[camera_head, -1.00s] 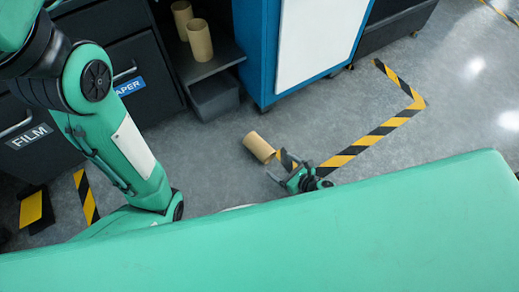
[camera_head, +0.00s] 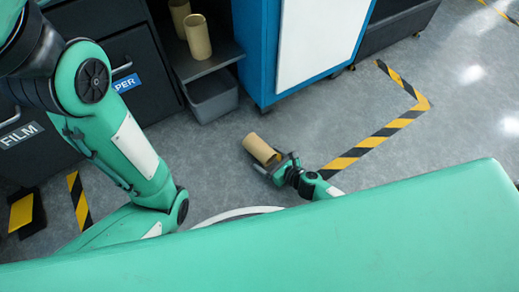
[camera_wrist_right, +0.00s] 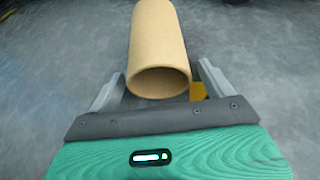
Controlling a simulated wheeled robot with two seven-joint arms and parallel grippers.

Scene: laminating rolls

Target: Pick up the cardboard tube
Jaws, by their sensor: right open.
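A brown cardboard tube (camera_head: 260,148) lies on its side on the grey floor in the head view. In the right wrist view the tube (camera_wrist_right: 158,45) points away from me, its hollow open end facing the gripper. My right gripper (camera_head: 277,166) is open at the tube's near end. In the right wrist view its two fingers (camera_wrist_right: 158,92) stand on either side of the tube's near end, with gaps visible on both sides. My left arm reaches down at the left of the head view; its gripper is not visible.
Two more tubes (camera_head: 197,36) (camera_head: 180,17) stand on a dark shelf (camera_head: 209,62) above a grey bin (camera_head: 212,98). A blue cabinet (camera_head: 257,50) stands behind the tube. Yellow-black tape (camera_head: 372,142) marks the floor at right. Open floor surrounds the tube.

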